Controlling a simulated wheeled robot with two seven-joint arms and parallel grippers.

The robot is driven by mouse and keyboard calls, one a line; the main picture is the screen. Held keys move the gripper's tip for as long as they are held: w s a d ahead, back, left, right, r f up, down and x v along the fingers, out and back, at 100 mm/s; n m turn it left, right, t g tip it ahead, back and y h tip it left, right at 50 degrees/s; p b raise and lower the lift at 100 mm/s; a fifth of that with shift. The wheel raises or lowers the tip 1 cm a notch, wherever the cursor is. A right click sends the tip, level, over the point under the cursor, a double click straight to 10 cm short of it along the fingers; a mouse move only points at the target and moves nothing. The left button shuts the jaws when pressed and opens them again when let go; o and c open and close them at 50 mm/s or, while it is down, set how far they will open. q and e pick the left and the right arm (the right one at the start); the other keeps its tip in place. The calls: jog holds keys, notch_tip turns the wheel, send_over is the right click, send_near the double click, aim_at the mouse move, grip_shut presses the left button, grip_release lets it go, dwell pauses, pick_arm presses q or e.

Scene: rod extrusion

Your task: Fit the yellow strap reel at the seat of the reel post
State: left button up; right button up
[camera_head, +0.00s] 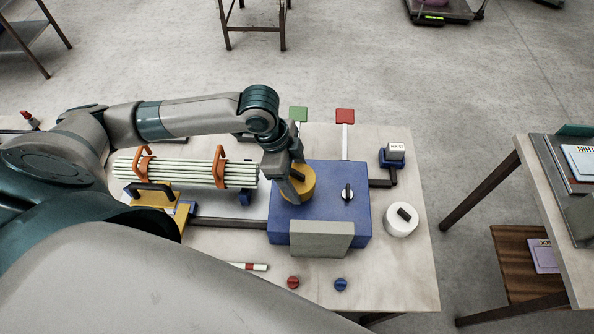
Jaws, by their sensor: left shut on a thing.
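The yellow strap reel (306,192) is a round yellow disc over the left part of the blue box's top. My left gripper (296,181) comes down from above and is shut on it. The gripper hides part of the reel's top. The blue box (330,173) stands on the table with a grey plate on its front. I cannot make out the reel post or its seat; the reel and gripper may cover them. I cannot tell whether the reel touches the box. My right gripper is not in view.
A white round piece (401,221) lies to the right. A strapped rod bundle (187,172) lies left, under my arm. Red (293,282) and blue (340,284) knobs are in front. The table's (405,280) front right is clear.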

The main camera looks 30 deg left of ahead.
pick_arm(q)
jog(key=shift+f, duration=0.55)
jog(key=shift+f+b, duration=0.5)
jog(key=shift+f, duration=0.4)
jog(key=o, duration=1.3)
jog(key=shift+a+r, duration=0.2)
jog(key=shift+r, duration=0.35)
jog(key=b+v, duration=0.3)
jog(key=v, duration=1.3)
jog(key=shift+s, duration=0.15)
jog(key=shift+r, duration=0.1)
